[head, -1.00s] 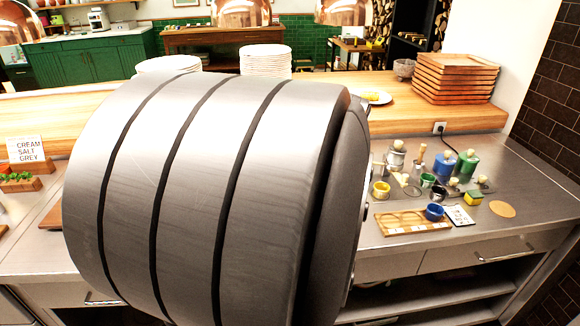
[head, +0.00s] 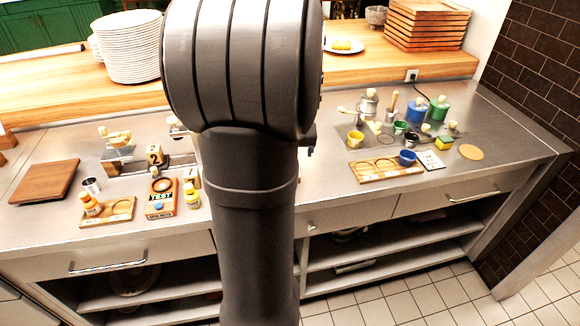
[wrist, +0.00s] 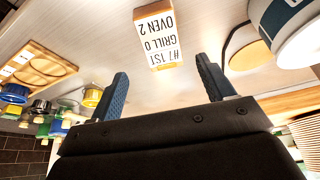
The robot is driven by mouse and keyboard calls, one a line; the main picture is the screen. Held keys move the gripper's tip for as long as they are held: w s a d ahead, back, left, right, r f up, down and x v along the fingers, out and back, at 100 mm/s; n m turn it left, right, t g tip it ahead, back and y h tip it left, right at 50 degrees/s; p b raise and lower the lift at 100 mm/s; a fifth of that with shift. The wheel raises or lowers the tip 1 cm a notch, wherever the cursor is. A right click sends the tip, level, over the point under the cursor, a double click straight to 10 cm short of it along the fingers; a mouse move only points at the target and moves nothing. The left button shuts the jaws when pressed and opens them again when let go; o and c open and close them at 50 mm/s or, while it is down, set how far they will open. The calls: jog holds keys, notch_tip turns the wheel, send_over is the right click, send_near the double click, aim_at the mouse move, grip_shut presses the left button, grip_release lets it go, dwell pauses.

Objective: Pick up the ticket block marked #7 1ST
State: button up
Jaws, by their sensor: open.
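The ticket block (wrist: 158,38) shows in the wrist view as a white-faced block with an orange-yellow edge. Its print, upside down, reads #7 1ST, GRILL 0, OVEN 2. It stands on the pale counter beyond my fingertips, about midway between them. My gripper (wrist: 163,85) is open, with its two blue fingers apart and nothing between them. In the head view my arm covers the middle of the counter, and I cannot make out my gripper or this block there.
In the wrist view a white container with a blue band (wrist: 292,28) and a round tan disc (wrist: 243,45) are to the right. A wooden tray (wrist: 48,62) is left.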

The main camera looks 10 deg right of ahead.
jog(key=shift+a+x, duration=0.15)
jog(key=shift+x, duration=1.8)
jog(key=shift+a+x, duration=0.1)
jog(key=shift+x, duration=1.8)
jog(key=shift+s, duration=0.1)
jog(key=c, duration=1)
jog(key=shift+c, duration=0.6)
